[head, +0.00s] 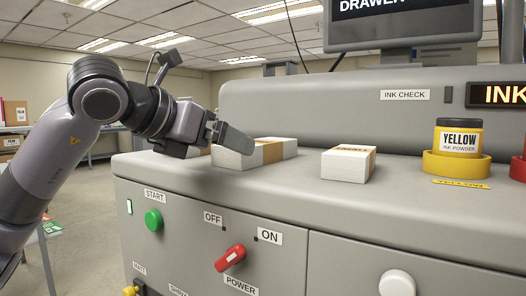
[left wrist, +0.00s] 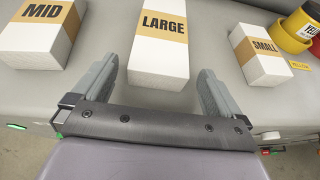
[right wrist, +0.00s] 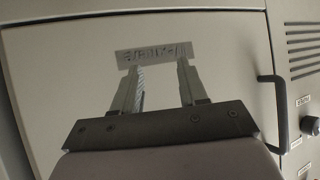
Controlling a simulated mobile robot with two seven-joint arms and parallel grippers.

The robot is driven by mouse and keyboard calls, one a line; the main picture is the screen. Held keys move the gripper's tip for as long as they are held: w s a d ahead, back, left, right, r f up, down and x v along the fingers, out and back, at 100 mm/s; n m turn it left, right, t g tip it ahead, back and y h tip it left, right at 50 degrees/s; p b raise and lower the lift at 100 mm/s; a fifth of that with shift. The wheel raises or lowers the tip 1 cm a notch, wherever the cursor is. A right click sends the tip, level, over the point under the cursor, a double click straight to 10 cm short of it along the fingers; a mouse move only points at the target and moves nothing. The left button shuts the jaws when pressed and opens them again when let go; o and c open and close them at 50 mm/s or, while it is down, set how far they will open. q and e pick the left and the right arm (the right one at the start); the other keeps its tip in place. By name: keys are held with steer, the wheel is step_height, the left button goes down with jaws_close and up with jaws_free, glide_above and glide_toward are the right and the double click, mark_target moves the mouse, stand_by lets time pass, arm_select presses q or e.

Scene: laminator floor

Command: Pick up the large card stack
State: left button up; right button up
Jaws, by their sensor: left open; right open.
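The large card stack (left wrist: 160,62) is a white block with a tan band marked LARGE. It lies on the grey machine top, and in the head view (head: 232,159) my left gripper partly covers it. My left gripper (left wrist: 158,75) is open, with one finger on each side of the stack's near end and a gap showing on both sides. In the head view the left gripper (head: 232,142) is at the stack, its fingers pointing right. My right gripper (right wrist: 159,68) is open and empty, facing a plain panel with a label; it is not in the head view.
The mid stack (left wrist: 38,30) lies left of the large one and the small stack (left wrist: 260,56) lies right. A yellow ink jar (head: 458,138) stands further right in a yellow ring. A red power knob (head: 230,257) is on the machine front. A dark handle (right wrist: 281,115) is near my right gripper.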

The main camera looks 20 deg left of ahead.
mark_target(258, 151)
arm_select(q)
steer(key=x, duration=0.5)
steer(key=shift+w, duration=0.35)
steer(key=shift+r, duration=0.1)
steer(key=c, duration=1.2)
steer(key=shift+o, duration=0.2)
steer(key=shift+r, duration=0.1)
